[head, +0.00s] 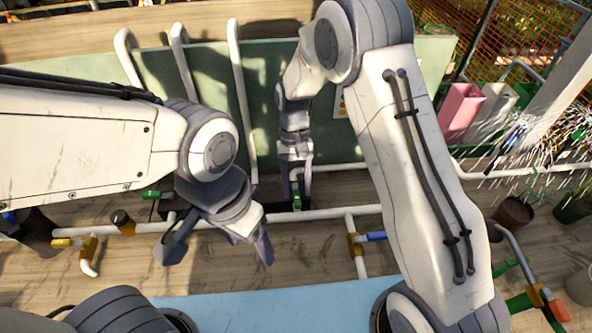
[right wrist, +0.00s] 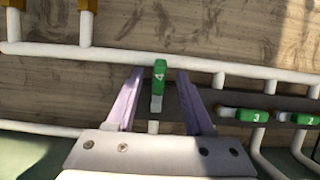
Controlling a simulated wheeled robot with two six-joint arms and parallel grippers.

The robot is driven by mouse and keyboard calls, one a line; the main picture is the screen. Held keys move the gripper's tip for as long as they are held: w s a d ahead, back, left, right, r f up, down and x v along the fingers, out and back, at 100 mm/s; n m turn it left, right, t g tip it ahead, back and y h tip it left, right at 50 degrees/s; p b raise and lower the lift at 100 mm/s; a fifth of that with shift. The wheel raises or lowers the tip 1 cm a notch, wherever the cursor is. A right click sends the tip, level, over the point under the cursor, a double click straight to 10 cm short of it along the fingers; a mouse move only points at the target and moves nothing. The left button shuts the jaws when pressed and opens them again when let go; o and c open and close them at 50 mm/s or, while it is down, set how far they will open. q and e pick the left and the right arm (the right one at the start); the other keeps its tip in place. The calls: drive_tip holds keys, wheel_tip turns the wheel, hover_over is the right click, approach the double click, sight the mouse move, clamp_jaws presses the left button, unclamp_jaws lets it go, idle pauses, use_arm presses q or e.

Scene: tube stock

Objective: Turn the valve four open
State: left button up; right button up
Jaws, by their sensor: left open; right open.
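Valve four is a green handle marked 4 with a pale end (right wrist: 159,78), mounted on a dark bar in the right wrist view. It stands across the bar, while the handles of valve three (right wrist: 252,116) and valve two (right wrist: 305,119) lie along it. My right gripper (right wrist: 160,85) is open, with one purple finger on each side of valve four; gaps show between handle and fingers. In the head view my right gripper (head: 296,185) is over the bar, with valve four (head: 297,202) partly hidden. My left gripper (head: 218,252) is open and empty, nearer and to the left.
Water sprays (head: 565,135) at the right. Dark pots (head: 512,212) stand on the right. A light blue surface (head: 270,307) lies in front.

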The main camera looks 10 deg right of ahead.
drive_tip(key=b+v, duration=0.1)
drive_tip(key=v, duration=0.6)
drive_tip(key=shift+w+r, duration=0.2)
drive_tip(key=shift+r, duration=0.15)
drive_tip(key=s+a+r+n+t, duration=0.1)
drive_tip(key=s+a+r+n, duration=0.15)
drive_tip(key=s, duration=0.45)
drive_tip(key=s+a+r+n+t, duration=0.1)
drive_tip(key=s+r+t, duration=0.1)
drive_tip(key=s+r, duration=0.3)
drive_tip(key=s+d+f+n+t+y, duration=0.1)
drive_tip(key=s+d+n, duration=0.2)
drive_tip(key=s, duration=0.9)
drive_tip(key=shift+s+d+n, duration=0.15)
drive_tip(key=shift+s+n, duration=0.2)
